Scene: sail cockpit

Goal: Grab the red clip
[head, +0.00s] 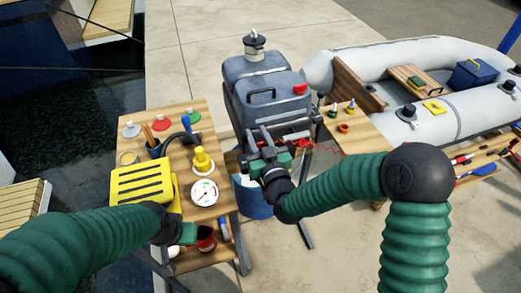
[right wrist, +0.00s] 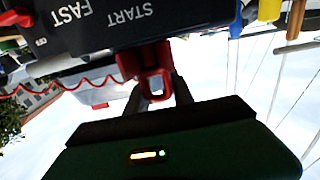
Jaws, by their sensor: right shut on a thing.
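The red clip (right wrist: 155,82) shows in the right wrist view, fixed at the edge of a dark panel lettered START and FAST (right wrist: 90,22). It has a loop-shaped lower end. My right gripper (right wrist: 160,94) is shut on it, with a dark finger on each side of the loop. In the head view my right gripper (head: 259,139) is at the front of the grey outboard motor (head: 262,92), and the clip is hidden there. My left gripper (head: 188,233) is low over the wooden side table; its fingers are not clear.
A small wooden table (head: 358,133) and a grey inflatable boat (head: 465,112) stand to the right.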

